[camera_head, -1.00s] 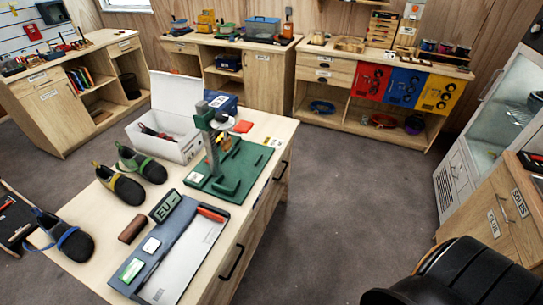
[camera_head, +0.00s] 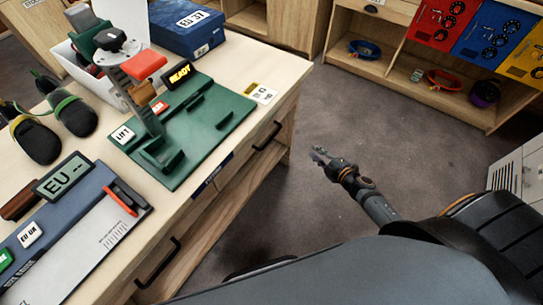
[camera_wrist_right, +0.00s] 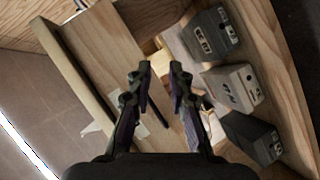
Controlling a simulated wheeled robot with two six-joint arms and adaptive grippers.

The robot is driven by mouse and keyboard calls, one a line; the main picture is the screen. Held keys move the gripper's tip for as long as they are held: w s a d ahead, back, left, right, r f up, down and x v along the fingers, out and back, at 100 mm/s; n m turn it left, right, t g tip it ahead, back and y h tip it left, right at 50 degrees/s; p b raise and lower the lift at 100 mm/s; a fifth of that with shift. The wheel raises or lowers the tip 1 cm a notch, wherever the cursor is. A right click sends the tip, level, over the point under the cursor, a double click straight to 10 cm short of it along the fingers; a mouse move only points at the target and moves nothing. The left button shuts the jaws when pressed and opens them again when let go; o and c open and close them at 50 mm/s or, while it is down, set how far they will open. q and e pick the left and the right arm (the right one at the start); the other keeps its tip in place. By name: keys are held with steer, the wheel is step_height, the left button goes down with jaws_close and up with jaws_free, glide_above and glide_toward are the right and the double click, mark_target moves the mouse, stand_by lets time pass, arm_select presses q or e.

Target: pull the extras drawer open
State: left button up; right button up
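The workbench front has two black bar handles, a far one (camera_head: 267,136) and a near one (camera_head: 158,263). The drawer fronts look shut. A small dark label (camera_head: 214,178) on the front is too small to read, so I cannot tell which drawer is the extras one. My right gripper (camera_head: 318,153) is out over the floor, right of the far handle and apart from it. In the right wrist view the gripper (camera_wrist_right: 161,68) has its fingers apart with nothing held; a dark bar, likely a handle (camera_wrist_right: 157,112), shows beyond them. My left gripper is out of view.
The bench top (camera_head: 245,67) carries a green fitting device (camera_head: 190,125), shoes (camera_head: 73,115), a size gauge (camera_head: 75,235) and a blue box (camera_head: 187,27). In the wrist view several grey boxes (camera_wrist_right: 232,88) sit beside the wooden panel. Carpet floor (camera_head: 300,205) right of the bench is clear.

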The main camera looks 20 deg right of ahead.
mark_target(270, 139)
steer(key=w+a+r+n+g+y+b, duration=0.1)
steer(key=a+r+n+y+b, duration=0.2)
steer(key=a+n, duration=0.2)
steer(key=w+a+r+n+y+b, duration=0.1)
steer(key=a+r+n+y+b, duration=0.15)
steer(key=a+n, duration=0.25)
steer(key=shift+y, duration=0.35)
steer(key=x, duration=0.9)
steer(key=shift+w+a+f, duration=0.1)
steer(key=shift+a+f, duration=0.05)
steer(key=shift+a, duration=0.05)
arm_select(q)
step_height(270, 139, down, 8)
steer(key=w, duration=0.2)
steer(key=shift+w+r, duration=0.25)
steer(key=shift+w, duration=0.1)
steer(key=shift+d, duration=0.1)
arm_select(e)
jaws_close()
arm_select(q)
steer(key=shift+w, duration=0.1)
